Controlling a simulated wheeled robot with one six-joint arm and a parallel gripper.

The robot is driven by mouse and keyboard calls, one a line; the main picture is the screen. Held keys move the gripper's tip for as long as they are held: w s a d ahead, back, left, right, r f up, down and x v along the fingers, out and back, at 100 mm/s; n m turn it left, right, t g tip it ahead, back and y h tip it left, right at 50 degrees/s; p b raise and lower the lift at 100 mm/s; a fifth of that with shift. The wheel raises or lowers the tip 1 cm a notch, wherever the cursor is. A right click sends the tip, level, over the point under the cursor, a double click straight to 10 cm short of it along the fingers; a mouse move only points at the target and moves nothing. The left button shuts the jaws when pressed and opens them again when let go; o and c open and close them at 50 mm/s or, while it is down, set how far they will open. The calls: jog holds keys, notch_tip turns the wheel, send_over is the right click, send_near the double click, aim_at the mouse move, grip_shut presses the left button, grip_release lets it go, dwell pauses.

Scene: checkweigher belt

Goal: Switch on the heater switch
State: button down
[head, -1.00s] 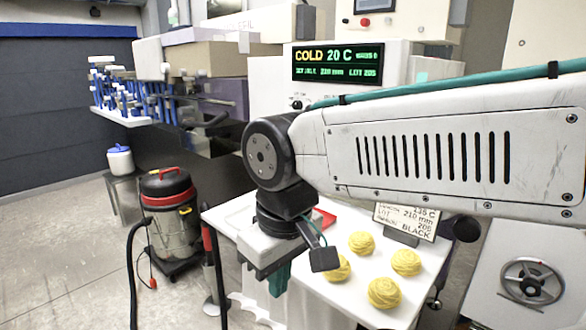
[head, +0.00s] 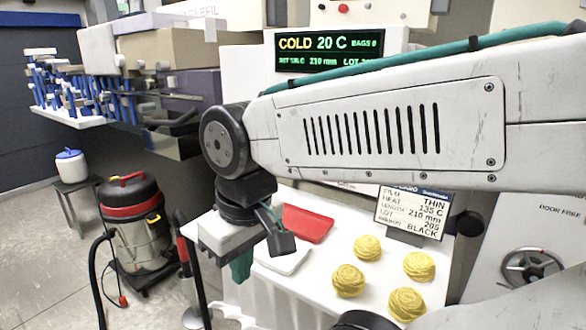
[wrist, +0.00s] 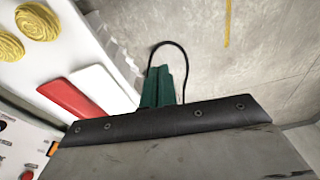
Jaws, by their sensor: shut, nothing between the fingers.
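The machine's lit display (head: 328,50) reads COLD 20 C. The white panel below it is mostly hidden behind my arm in the head view, and I cannot make out a heater switch there. In the wrist view, a corner of a white control panel (wrist: 22,146) shows at the lower left, with dark controls and a red button (wrist: 27,175); which one is the heater switch I cannot tell. My gripper (head: 241,268) points down over the table's left edge, its green fingers shut and empty. The fingers also show in the wrist view (wrist: 158,88), apart from the panel.
The white table (head: 300,295) carries a red tray (head: 307,223), a white tray (head: 284,259), several yellow pasta nests (head: 349,280) and a settings card (head: 413,210). A vacuum cleaner (head: 133,235) stands on the floor at left. A handwheel (head: 530,267) is at right.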

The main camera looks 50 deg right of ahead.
jog(key=w+d+m+t, duration=0.2)
jog(key=w+d, duration=0.2)
jog(key=w, duration=0.3)
jog(key=w+d+f+m+t+h, duration=0.1)
jog(key=w+d+m+t, duration=0.1)
jog(key=w+d, duration=0.35)
jog(key=w+d+m+t, duration=0.2)
jog(key=w, duration=0.7)
jog(key=w+d+f+m+h, duration=0.1)
jog(key=d+m+h, duration=0.2)
jog(key=d, duration=0.7)
jog(key=w+d+f+m+h, duration=0.1)
jog(key=d+f+m+h, duration=0.1)
jog(key=d, duration=0.9)
jog(key=shift+d+m+h, duration=0.25)
jog(key=shift+m+h, duration=0.55)
jog(key=shift+h, duration=0.3)
jog(key=shift+w, duration=0.15)
jog(key=d+f, duration=0.1)
jog(key=d, duration=0.7)
jog(key=shift+w+d, duration=0.3)
jog(key=shift+w, duration=0.05)
